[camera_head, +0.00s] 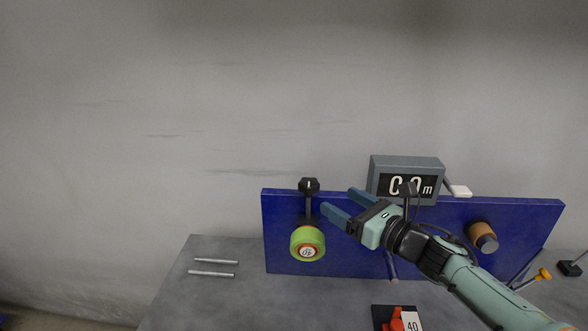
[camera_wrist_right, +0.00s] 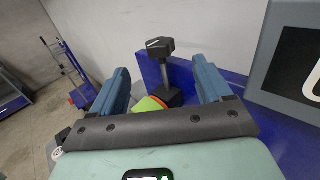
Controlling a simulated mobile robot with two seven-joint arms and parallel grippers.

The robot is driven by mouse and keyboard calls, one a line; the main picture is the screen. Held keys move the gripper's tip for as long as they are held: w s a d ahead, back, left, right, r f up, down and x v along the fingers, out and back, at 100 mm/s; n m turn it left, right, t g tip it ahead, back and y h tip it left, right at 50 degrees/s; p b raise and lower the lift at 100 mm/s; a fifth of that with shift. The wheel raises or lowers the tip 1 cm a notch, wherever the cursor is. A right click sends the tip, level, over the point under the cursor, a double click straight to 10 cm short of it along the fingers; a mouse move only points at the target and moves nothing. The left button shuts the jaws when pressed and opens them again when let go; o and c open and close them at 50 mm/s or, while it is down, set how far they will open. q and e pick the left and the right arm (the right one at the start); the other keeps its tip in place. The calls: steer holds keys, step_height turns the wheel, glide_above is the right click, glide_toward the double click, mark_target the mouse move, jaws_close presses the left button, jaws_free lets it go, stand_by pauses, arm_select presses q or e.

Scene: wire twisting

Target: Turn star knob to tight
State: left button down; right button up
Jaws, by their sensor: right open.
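The star knob (camera_head: 309,185) is a black lobed knob with a small white mark, on top of an upright post at the left end of a blue panel. In the right wrist view the knob (camera_wrist_right: 160,46) shows beyond and between the fingertips, with its post below. My right gripper (camera_head: 338,200) is open and empty, just to the right of the knob and its post. It is apart from the knob in the head view. In the wrist view its two blue fingers (camera_wrist_right: 160,70) frame the post. My left gripper is not in view.
The blue panel (camera_head: 350,258) stands on a grey table (camera_head: 215,252). A green dial (camera_head: 307,244) sits below the knob. A grey display box (camera_head: 407,164) is behind my right gripper. Two metal rods (camera_head: 213,274) lie at left. A copper-coloured spool (camera_head: 480,231) is at right.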

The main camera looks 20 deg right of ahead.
mark_target(304, 178)
steer(key=p+x, duration=0.3)
steer(key=x, duration=1)
steer(key=shift+a, duration=0.1)
steer(key=shift+s, duration=0.1)
